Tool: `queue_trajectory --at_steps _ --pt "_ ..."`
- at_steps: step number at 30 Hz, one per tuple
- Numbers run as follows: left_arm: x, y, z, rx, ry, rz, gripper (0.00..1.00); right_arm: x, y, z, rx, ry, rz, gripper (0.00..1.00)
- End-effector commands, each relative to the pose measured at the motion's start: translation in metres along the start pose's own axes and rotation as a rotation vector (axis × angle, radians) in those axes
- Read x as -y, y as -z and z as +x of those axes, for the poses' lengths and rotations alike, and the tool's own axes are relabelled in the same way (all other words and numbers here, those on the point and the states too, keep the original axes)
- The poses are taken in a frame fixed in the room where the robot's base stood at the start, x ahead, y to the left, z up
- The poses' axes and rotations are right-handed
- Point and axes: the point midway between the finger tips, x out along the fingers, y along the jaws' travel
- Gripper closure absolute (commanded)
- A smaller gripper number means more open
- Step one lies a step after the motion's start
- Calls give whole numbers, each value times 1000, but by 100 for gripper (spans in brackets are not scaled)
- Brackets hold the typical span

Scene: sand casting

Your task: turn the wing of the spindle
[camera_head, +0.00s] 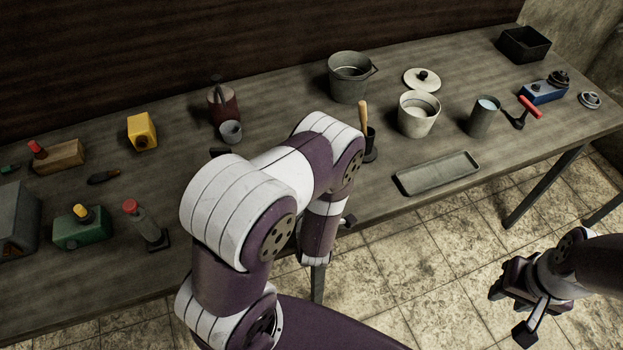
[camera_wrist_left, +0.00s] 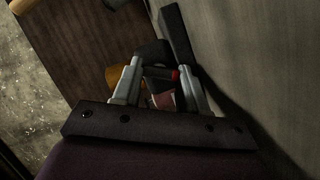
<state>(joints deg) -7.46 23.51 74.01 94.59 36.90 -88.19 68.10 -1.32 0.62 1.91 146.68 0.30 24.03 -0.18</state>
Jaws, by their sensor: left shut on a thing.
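I cannot tell for sure whether this part is the spindle's wing. A long dark bar (camera_wrist_left: 178,38) lies just beyond the right finger. My right gripper (camera_head: 512,312) is open and empty over the floor, off the table's front edge. The spindle cannot be picked out clearly in the head view.
On the table (camera_head: 290,90) stand a grey bucket (camera_head: 348,82), a white pot (camera_head: 417,118), a grey cup (camera_head: 483,118) and a shallow tray (camera_head: 438,173). A dark red can (camera_head: 224,106), a yellow block (camera_head: 142,131) and a green box (camera_head: 80,232) stand to the left.

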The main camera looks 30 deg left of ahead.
Motion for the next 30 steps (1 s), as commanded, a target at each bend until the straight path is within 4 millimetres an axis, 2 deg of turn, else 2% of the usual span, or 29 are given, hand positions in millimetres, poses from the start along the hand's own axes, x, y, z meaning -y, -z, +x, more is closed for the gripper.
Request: queue_trajectory --at_steps 16,17,18,19,30 --pt "0 1 0 -3 -9 -22 88 0 0 2 0 0 0 62" --pt "0 1 0 -3 -9 -22 51 0 0 2 0 0 0 62" --pt "0 1 0 -3 -9 -22 38 0 0 2 0 0 0 62" --pt "0 1 0 -3 -9 -22 32 0 0 2 0 0 0 62" --pt "-1 0 2 -1 -9 -21 32 0 0 2 0 0 0 62"
